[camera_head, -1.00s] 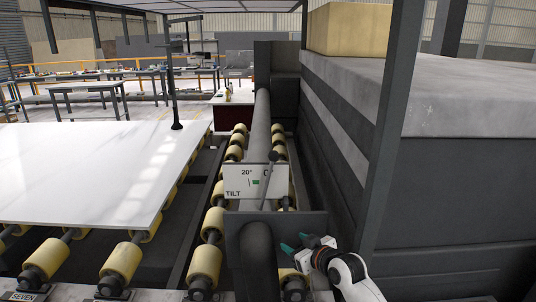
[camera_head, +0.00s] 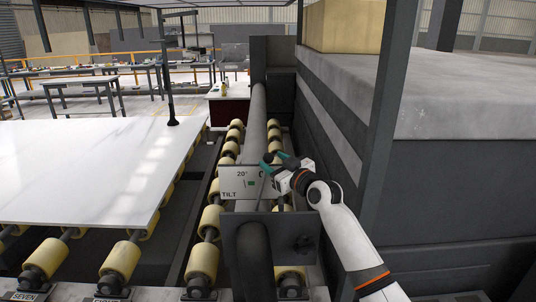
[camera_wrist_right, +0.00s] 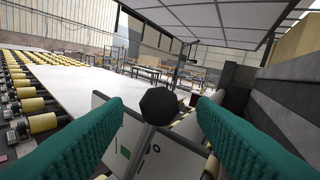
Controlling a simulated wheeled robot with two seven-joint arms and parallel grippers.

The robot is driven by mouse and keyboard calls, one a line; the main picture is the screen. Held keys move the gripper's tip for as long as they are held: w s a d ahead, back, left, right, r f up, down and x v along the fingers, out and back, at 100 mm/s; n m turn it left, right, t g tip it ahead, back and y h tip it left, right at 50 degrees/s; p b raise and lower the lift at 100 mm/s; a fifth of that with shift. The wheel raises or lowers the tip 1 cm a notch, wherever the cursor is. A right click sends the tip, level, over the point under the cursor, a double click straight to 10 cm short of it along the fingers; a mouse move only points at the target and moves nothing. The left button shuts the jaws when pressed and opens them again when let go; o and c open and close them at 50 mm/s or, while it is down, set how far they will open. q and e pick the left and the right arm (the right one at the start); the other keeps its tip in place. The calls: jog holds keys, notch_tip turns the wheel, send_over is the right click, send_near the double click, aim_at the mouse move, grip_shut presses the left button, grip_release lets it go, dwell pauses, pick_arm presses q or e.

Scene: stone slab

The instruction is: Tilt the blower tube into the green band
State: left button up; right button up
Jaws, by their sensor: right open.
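The blower tube (camera_head: 258,110) is a long grey pipe running away from me between the yellow rollers. In front of it stands a white tilt plate (camera_head: 232,181) marked "TILT" and "20°", with a small green band (camera_head: 249,184). A lever with a dark knob (camera_head: 267,158) rises before the plate. My right gripper (camera_head: 279,160) is open at the knob. In the right wrist view the dark knob (camera_wrist_right: 158,105) sits between the two green fingers, with gaps on both sides, and the plate (camera_wrist_right: 108,125) shows behind. My left gripper is not in view.
A white slab (camera_head: 80,170) lies on rollers at the left. A dark bracket (camera_head: 300,243) with a thick pipe stands in front of the plate. A dark post (camera_head: 385,130) and a grey machine wall (camera_head: 450,180) close off the right side.

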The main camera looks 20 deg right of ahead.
jog(key=shift+x, duration=1.75)
